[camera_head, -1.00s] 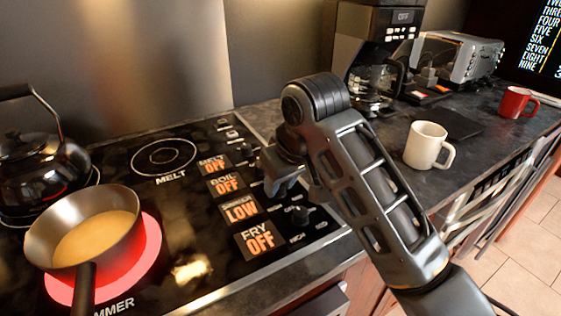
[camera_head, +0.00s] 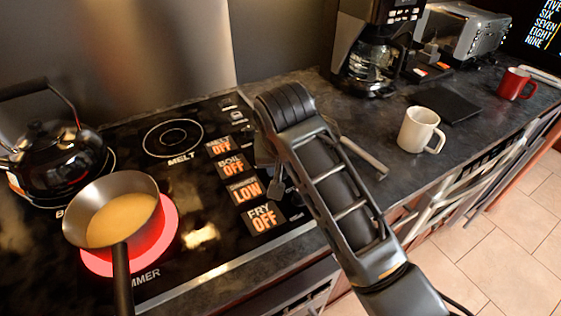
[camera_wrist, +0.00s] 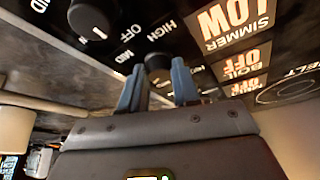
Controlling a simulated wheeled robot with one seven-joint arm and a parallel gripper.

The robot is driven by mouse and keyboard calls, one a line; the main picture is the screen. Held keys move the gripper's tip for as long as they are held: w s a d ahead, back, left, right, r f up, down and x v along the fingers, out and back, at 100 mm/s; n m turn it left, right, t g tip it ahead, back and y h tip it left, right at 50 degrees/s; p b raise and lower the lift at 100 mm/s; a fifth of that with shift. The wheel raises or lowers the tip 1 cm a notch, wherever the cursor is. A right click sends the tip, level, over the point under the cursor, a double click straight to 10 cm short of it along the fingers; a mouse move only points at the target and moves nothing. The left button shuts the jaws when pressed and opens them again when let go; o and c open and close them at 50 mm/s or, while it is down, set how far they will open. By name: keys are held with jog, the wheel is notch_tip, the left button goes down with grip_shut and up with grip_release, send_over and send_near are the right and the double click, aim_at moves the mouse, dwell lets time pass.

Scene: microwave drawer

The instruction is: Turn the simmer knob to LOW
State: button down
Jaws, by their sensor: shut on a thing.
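The simmer display (camera_head: 245,190) on the black stove panel reads LOW in orange, and it also shows upside down in the wrist view (camera_wrist: 235,22). In the wrist view my gripper (camera_wrist: 157,78) has its two blue-grey fingers on either side of a dark round knob (camera_wrist: 157,63), shut on it. It appears to be the simmer knob; its pointer is hidden. A second dark knob (camera_wrist: 90,18) with a white mark is at the upper left, apart from the fingers. In the head view my arm hides most of the gripper and knobs.
A pan (camera_head: 118,212) with yellowish content sits on the red-glowing simmer burner. A black kettle (camera_head: 58,160) stands behind it. The fry display (camera_head: 264,218) and boil display (camera_head: 232,165) read OFF. A white mug (camera_head: 420,131) stands on the counter to the right.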

dwell(0.3)
jog(key=c, duration=0.8)
grip_release()
jog(key=shift+b+v, duration=0.4)
jog(key=shift+v, duration=3.55)
